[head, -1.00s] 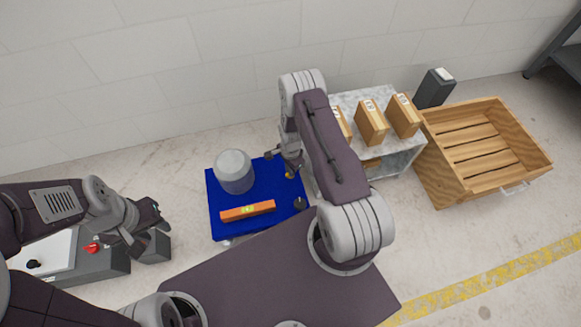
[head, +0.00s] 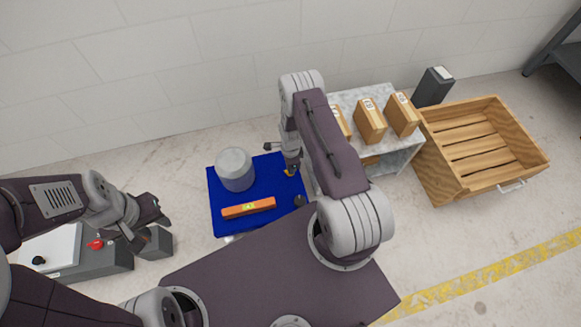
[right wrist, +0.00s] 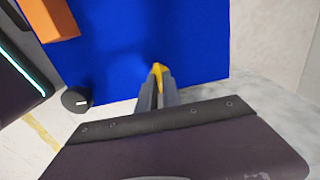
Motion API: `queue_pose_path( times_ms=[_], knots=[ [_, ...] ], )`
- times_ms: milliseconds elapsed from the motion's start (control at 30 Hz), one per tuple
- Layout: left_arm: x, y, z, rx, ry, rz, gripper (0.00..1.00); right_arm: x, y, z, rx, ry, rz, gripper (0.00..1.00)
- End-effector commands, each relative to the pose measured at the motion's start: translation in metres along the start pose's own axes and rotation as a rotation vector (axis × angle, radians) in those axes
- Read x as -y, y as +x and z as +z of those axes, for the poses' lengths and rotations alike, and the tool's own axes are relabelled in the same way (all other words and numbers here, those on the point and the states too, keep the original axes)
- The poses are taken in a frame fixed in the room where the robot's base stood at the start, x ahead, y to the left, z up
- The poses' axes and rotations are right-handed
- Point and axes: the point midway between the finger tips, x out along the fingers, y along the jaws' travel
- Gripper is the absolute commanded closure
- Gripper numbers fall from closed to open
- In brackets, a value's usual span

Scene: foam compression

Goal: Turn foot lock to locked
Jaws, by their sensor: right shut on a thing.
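The blue platform (head: 228,222) stands low in front of my base. A small yellow piece (right wrist: 157,76), possibly the foot lock's handle, is at its edge. My right gripper (right wrist: 158,90) is shut on this piece, its two fingers close together around it. In the head view my right gripper (head: 290,168) is partly hidden by its own arm. A black knob with a white mark (right wrist: 76,99) is beside the platform edge; I cannot tell whether it belongs to the lock. My left gripper (head: 148,224) is open and empty, near a grey box with a red knob (head: 96,244).
A grey cylinder (head: 235,170) and an orange spirit level (head: 248,208) rest on the platform. To the right are a marble-topped stand (head: 402,143) with several cartons, a wooden crate (head: 440,180) and a dark bin (head: 434,88). The wall is behind.

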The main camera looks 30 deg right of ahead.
Motion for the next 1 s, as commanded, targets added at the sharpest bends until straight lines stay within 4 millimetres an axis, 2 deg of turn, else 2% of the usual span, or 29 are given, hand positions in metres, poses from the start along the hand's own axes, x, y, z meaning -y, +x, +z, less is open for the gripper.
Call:
queue_pose_path(
  times_ms=[200, 300, 633, 900, 1000],
  knots=[
    [0.0, 0.0, 0.0, 0.0, 0.0, 0.0, 0.64, 0.0, 0.0, 0.0, 0.0, 0.003, 0.001, 1.0],
    [0.0, 0.0, 0.0, 0.0, 0.0, 0.0, 0.64, 0.0, 0.0, 0.0, 0.0, 0.003, 0.001, 0.69],
    [0.0, -0.003, 0.0, 0.0, 0.0, 0.0, 0.64, 0.0, -0.004, 0.0, 0.0, 0.001, 0.0, 0.69],
    [-0.001, -0.042, -0.004, 0.0, 0.0, 0.0, 0.64, 0.0, -0.064, 0.0, 0.0, 0.002, 0.0, 0.69],
    [-0.001, -0.051, -0.005, 0.0, 0.0, 0.0, 0.64, 0.0, -0.081, 0.0, 0.0, 0.002, -0.001, 0.69]
  ],
)
